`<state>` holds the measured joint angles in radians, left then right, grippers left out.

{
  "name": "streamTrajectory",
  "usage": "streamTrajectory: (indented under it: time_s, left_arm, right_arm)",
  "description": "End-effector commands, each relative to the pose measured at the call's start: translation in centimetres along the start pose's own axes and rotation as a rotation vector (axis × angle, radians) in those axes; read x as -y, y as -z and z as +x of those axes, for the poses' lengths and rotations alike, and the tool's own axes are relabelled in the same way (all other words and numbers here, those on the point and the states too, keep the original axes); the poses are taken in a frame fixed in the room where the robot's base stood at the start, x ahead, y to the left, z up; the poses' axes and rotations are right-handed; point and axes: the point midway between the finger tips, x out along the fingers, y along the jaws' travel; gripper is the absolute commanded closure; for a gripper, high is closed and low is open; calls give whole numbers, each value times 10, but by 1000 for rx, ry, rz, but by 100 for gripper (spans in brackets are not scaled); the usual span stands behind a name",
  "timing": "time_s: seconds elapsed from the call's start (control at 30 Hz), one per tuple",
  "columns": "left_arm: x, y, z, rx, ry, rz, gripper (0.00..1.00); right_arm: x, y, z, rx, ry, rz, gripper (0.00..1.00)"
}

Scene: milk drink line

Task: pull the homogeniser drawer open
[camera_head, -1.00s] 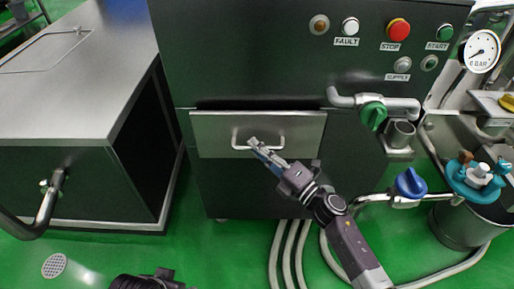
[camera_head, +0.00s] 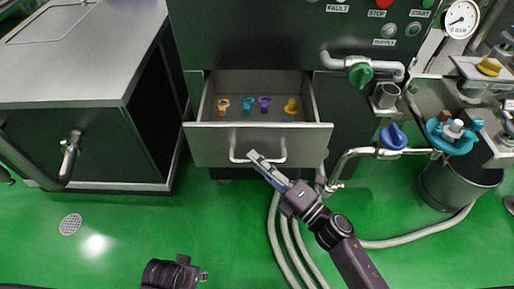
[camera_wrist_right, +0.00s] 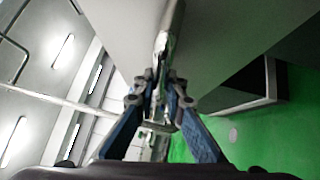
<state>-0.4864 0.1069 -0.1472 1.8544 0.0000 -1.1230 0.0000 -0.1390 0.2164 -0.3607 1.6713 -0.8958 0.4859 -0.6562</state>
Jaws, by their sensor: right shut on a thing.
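The homogeniser drawer (camera_head: 210,146) stands pulled out from the dark homogeniser cabinet (camera_head: 260,40), with its inside showing. Its grey front carries a bar handle (camera_head: 283,152). My right gripper (camera_head: 257,158) is shut on the handle near its left-middle part. In the right wrist view the fingers (camera_wrist_right: 160,110) close around the metal handle bar (camera_wrist_right: 168,40). My left gripper (camera_head: 200,276) shows only in part at the bottom edge, apart from everything; its jaws are too small to judge.
Inside the drawer lie several small coloured parts: orange (camera_head: 223,104), teal (camera_head: 248,104), purple (camera_head: 265,103) and yellow (camera_head: 291,106). Hoses (camera_head: 290,250) run across the floor below.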

Motion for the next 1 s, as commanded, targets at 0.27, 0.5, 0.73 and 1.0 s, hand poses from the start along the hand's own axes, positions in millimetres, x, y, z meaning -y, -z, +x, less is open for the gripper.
streamTrajectory:
  time_s: [0.27, 0.5, 0.73, 1.0]
  left_arm:
    - [0, -2, 4, 2, 0, 0, 60]
    - [0, -2, 4, 3, 0, 1, 60]
    - [0, -3, 4, 3, -1, 1, 60]
    - [0, 0, 3, -2, 0, -1, 60]
  right_arm:
    - [0, 4, -5, 2, 2, -1, 100]
    - [0, 4, -5, 2, 2, -1, 89]
    - [-1, 4, -5, 1, 1, -1, 72]
    - [0, 4, -8, 1, 2, 0, 72]
